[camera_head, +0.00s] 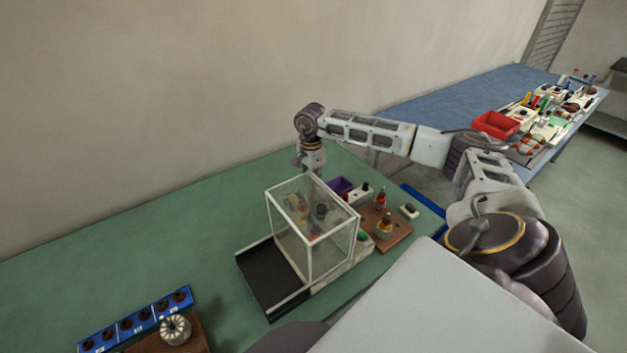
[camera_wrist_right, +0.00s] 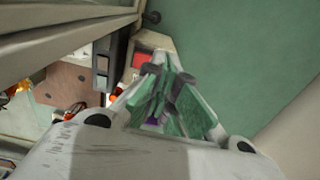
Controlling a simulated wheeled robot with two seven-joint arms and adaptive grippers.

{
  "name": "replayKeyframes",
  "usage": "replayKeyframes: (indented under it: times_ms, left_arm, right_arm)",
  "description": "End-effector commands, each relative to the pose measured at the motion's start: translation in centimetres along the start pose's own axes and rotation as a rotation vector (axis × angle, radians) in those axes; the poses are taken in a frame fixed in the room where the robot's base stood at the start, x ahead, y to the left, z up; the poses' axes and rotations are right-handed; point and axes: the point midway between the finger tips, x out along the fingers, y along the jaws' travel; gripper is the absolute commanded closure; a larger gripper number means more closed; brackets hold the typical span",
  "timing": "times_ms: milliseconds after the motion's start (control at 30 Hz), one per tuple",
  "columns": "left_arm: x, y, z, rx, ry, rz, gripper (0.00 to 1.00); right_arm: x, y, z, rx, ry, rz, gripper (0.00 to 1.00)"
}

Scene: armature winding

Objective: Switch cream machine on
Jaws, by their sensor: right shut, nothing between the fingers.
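The cream machine (camera_head: 310,243) stands on the green table, with a clear-walled guard in a pale frame. My right arm reaches behind it from the right in the head view. Just beyond the fingertips is a cream block with a red patch (camera_wrist_right: 146,62), perhaps a switch. I cannot tell whether the fingers touch it. A grey strip with dark inserts (camera_wrist_right: 103,65) is beside it. In the head view the fingertips are hard to make out behind the guard. My left gripper is out of view.
A black tray (camera_head: 262,279) lies left of the machine. A brown board (camera_head: 398,233) with small parts and a purple bin (camera_head: 340,186) are on its right. A blue rack (camera_head: 137,318) is at the front left. The table's back left is clear.

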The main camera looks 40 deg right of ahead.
Motion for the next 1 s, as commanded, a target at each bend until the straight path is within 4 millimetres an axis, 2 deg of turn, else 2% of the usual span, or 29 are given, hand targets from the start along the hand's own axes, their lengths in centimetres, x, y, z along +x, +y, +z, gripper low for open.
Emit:
replayKeyframes:
  times_ms: [1000]
  left_arm:
    - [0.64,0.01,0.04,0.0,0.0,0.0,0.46]
  right_arm:
    - [0.96,0.0,0.01,0.0,0.0,0.0,1.0]
